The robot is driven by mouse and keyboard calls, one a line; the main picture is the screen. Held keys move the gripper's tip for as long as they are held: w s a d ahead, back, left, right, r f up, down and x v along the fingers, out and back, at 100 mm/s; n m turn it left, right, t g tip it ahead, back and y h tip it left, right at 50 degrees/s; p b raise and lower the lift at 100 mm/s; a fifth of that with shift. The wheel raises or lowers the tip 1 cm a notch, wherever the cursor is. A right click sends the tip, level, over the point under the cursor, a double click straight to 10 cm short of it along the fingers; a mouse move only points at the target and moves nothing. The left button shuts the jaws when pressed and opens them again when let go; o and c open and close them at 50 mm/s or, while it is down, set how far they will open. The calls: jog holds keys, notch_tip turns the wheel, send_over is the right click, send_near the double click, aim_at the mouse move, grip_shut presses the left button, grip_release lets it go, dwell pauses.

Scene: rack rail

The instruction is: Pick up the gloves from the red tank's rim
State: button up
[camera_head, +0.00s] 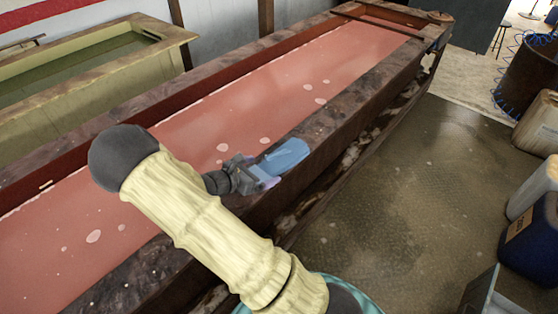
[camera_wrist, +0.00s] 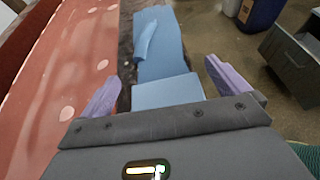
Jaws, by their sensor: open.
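Blue gloves (camera_head: 287,156) lie on the dark near rim of the red tank (camera_head: 345,112), partly over its edge. In the wrist view the gloves (camera_wrist: 165,48) show as a flat blue piece with a smaller folded part on top. My gripper (camera_head: 264,172) is at the near end of the gloves, above the rim. In the wrist view its two purple fingers stand apart, one on each side of the gloves, with the near part of the gloves between them. I cannot tell whether the fingers touch the gloves.
The tank holds pinkish-red liquid (camera_head: 230,110) just left of the rim. A yellowish tank (camera_head: 75,75) with green liquid stands behind it. Blue (camera_head: 530,240) and beige (camera_head: 538,125) containers stand at the right. A grey open box (camera_head: 482,292) is at lower right. The floor (camera_head: 420,190) between is clear.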

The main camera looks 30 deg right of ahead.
aim_at(266, 167)
jog(key=x, duration=0.3)
jog(key=shift+w, duration=0.1)
dwell(0.3)
jog(key=c, duration=1.1)
